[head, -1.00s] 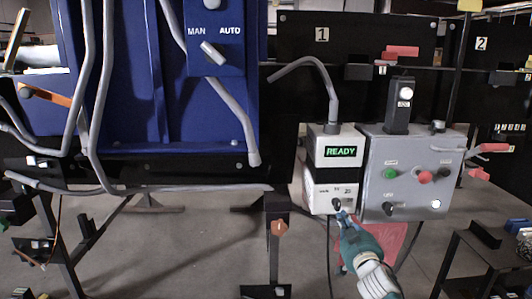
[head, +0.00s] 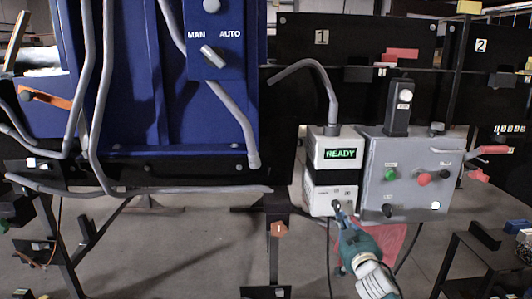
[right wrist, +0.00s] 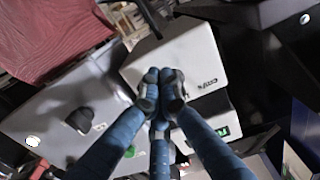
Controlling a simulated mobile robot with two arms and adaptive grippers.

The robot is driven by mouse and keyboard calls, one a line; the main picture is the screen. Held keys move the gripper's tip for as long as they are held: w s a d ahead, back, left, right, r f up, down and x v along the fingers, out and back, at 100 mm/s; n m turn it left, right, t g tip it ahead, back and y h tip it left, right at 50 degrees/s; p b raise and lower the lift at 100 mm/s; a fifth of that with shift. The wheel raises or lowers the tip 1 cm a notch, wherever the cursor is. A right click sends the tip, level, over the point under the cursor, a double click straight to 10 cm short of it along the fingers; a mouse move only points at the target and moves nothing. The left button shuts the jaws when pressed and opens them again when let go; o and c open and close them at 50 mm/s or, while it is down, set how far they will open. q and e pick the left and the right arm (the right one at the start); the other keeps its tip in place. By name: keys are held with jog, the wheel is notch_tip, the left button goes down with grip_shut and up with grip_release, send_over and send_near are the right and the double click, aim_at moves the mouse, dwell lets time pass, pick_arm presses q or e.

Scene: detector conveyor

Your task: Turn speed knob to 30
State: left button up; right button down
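The white control box (head: 332,175) with a lit green READY display (head: 341,154) stands at the middle right. Small dark markings and the speed knob are on its lower front; the knob is almost wholly hidden by my fingertips. My right gripper (head: 344,211) reaches up from below to that spot. In the right wrist view my fingertips (right wrist: 162,88) are drawn close together against the face of the white box (right wrist: 172,58) and appear closed around the knob. The knob's pointer and setting cannot be read. My left gripper is not in view.
A grey panel (head: 405,190) with a green button (head: 391,174), a red button (head: 424,179) and black knobs is close on the right. A blue cabinet (head: 160,110) with a MAN/AUTO switch (head: 212,55) is at left. A red sheet (head: 392,238) lies behind my gripper.

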jog(key=shift+r, duration=0.25)
jog(key=shift+a, duration=0.1)
jog(key=shift+r, duration=0.1)
